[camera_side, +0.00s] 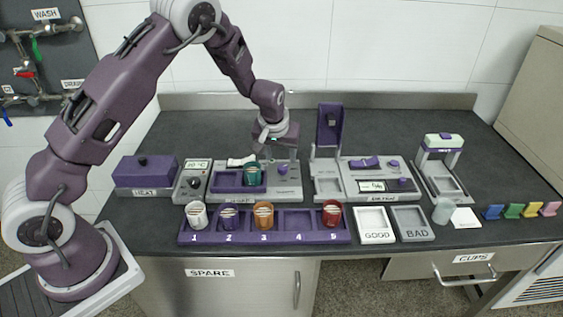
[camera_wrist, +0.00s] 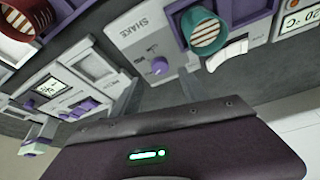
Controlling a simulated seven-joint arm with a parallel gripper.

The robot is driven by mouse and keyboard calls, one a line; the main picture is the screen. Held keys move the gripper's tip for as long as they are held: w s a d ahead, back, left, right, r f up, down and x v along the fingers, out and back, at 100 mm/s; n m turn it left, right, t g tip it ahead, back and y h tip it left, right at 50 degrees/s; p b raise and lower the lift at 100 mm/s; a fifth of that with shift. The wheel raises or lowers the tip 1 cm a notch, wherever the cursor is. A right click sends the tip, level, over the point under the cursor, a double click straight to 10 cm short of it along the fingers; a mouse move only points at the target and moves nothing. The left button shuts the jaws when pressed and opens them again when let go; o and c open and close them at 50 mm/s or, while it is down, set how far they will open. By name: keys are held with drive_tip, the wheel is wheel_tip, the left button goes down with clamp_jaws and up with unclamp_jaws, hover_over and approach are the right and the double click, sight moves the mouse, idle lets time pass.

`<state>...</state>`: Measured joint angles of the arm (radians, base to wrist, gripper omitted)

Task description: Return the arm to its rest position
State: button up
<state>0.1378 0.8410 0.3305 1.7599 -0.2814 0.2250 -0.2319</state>
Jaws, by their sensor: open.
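My arm reaches over the bench from the left in the side view. My gripper (camera_side: 277,152) is open, with nothing seen between its fingers, over the back of the SHAKE station (camera_side: 284,188). A teal cup (camera_side: 252,174) with a striped top stands upright in the station's purple tray (camera_side: 228,181), just left of and below my gripper. In the wrist view the teal cup (camera_wrist: 206,32) stands apart from my gripper's dark purple body, which fills the bottom and carries a green light.
A purple rack (camera_side: 264,239) at the front holds white (camera_side: 196,215), purple (camera_side: 229,217), orange (camera_side: 263,216) and red (camera_side: 332,213) cups; slot 4 is empty. The HEAT box (camera_side: 146,172) is left.

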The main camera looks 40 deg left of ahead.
drive_tip(key=s+d+r+m+t+h, duration=0.1)
drive_tip(key=s+d+r, duration=0.2)
drive_tip(key=s+r, duration=0.65)
drive_tip(key=s+d+r+m+h, duration=0.25)
drive_tip(key=s+r, duration=0.35)
drive_tip(key=r, duration=0.6)
drive_tip(key=s+d+r+m, duration=0.1)
drive_tip(key=s, duration=0.9)
drive_tip(key=s+d+r+m+y, duration=0.1)
drive_tip(key=s, duration=0.9)
drive_tip(key=shift+s+d+r+m+t, duration=0.25)
drive_tip(key=shift+s+r+m+t, duration=0.05)
drive_tip(key=shift+s+m+t, duration=0.1)
